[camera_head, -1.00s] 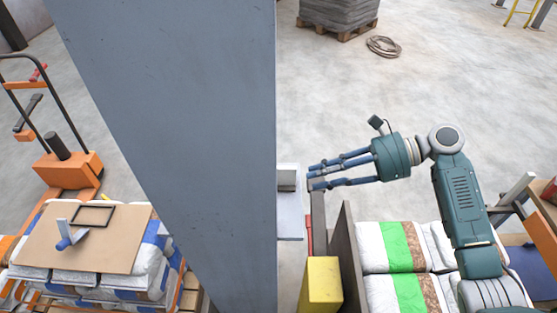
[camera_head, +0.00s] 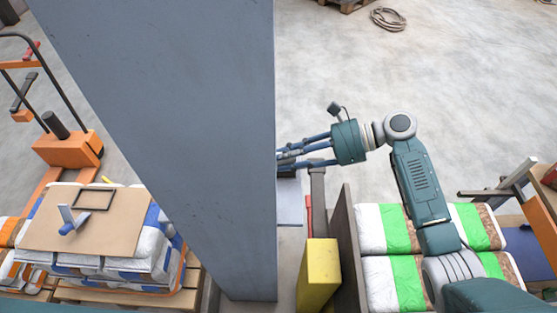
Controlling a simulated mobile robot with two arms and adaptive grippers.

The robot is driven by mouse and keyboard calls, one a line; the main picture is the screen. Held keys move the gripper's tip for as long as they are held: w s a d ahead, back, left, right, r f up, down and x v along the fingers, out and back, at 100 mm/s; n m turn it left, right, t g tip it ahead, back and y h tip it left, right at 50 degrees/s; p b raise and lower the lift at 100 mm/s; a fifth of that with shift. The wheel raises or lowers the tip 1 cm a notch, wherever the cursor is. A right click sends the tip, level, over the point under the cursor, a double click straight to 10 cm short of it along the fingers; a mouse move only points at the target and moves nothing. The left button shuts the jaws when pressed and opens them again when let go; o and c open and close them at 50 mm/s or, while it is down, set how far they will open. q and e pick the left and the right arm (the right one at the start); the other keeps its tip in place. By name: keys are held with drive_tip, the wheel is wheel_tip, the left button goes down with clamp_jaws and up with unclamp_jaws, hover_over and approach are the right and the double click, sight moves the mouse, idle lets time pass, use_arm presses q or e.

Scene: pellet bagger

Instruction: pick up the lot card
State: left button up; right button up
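I cannot make out the lot card in this view; it may be hidden. My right gripper (camera_head: 291,156) reaches left over a light narrow surface (camera_head: 289,198) beside the grey column. Its blue fingers look spread apart, with nothing seen between them. The fingertips are at the column's edge and partly hidden by it. My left gripper is not in view.
The big grey column (camera_head: 185,130) blocks the middle. A yellow block (camera_head: 319,272) and a dark upright panel (camera_head: 346,240) stand below my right gripper. White-green bags (camera_head: 378,228) lie right. A cardboard sheet (camera_head: 125,230) tops bags at left, near an orange pallet truck (camera_head: 68,150).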

drive_tip(key=shift+x, duration=0.75)
drive_tip(key=shift+a, duration=0.3)
drive_tip(key=shift+f, duration=0.1)
clamp_jaws()
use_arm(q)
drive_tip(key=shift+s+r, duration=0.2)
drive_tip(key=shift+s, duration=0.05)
